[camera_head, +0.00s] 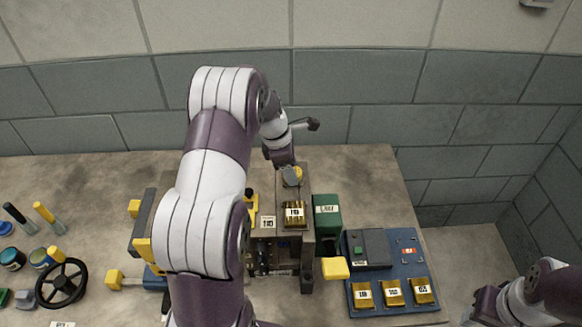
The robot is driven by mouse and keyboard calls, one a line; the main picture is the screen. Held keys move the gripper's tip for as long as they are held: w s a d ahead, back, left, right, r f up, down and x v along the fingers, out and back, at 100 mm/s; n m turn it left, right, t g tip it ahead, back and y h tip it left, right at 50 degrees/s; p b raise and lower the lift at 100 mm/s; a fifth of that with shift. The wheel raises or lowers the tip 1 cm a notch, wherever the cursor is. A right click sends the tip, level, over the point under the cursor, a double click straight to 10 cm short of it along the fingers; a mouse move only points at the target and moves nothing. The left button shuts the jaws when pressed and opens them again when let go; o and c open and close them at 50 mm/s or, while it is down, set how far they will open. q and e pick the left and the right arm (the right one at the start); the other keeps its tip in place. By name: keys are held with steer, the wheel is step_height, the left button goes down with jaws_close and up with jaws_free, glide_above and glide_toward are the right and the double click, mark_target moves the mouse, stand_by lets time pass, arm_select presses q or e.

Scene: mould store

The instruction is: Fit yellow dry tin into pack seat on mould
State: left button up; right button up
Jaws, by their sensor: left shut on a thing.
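The yellow dry tin (297,171) is a small round yellow thing, partly hidden by my left gripper (291,177). My left gripper is shut on it over the back part of the mould (309,225), the brown-grey block at the table's middle. I cannot tell whether the tin touches the mould. A gold block with a white label (294,213) sits on the mould's top, in front of the gripper. The pack seat cannot be made out.
A green box (328,215) stands right of the mould, with a yellow handle (335,268) in front. A blue tray (402,303) at right holds gold labelled blocks. A black handwheel (62,283) and several small pots lie at left. My left arm hides the table's middle left.

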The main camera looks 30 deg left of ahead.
arm_select(q)
steer(key=shift+s+f, duration=0.15)
steer(key=shift+f, duration=0.3)
steer(key=shift+w+f, duration=0.2)
steer(key=o, duration=1)
